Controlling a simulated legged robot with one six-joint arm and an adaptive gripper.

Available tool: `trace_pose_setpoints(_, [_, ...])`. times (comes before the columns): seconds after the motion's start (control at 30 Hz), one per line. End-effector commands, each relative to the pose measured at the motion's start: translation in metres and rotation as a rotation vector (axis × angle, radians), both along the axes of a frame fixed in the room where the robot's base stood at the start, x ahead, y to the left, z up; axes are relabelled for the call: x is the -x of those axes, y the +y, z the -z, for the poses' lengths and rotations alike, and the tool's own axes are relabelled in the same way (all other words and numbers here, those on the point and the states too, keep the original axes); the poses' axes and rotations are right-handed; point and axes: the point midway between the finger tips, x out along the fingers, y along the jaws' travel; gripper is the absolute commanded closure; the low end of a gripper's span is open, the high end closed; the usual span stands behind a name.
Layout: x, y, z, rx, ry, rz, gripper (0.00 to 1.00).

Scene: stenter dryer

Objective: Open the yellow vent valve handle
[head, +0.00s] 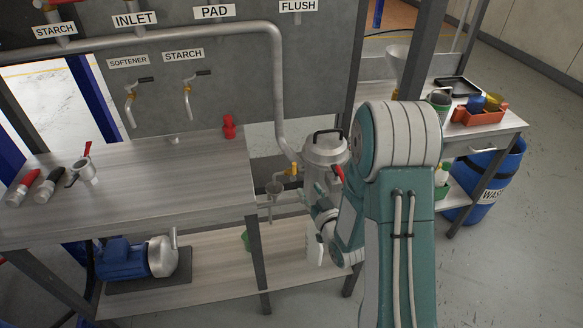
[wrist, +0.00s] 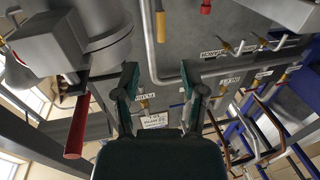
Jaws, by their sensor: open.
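The yellow valve handle (head: 293,169) sits on the pipework just left of the metal canister (head: 325,160) in the head view. In the wrist view a yellow handle (wrist: 160,26) hangs at the top centre, beyond the fingertips. My gripper (wrist: 159,80) is open and empty, with the yellow handle apart from both fingers. In the head view my arm covers much of the area right of the canister, and the fingers are hard to make out there.
A red handle (wrist: 76,127) lies close left of my gripper in the wrist view; it also shows beside the canister (head: 338,173). A side table with a red bin (head: 480,115) and a blue drum (head: 497,180) stand right.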

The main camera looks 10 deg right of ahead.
Motion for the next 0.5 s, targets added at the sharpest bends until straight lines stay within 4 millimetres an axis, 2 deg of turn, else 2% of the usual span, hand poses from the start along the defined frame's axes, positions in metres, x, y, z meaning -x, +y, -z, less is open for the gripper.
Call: trace_pose_setpoints(0.5, [-0.086, 0.02, 0.0, 0.003, 0.0, -0.002, 0.46])
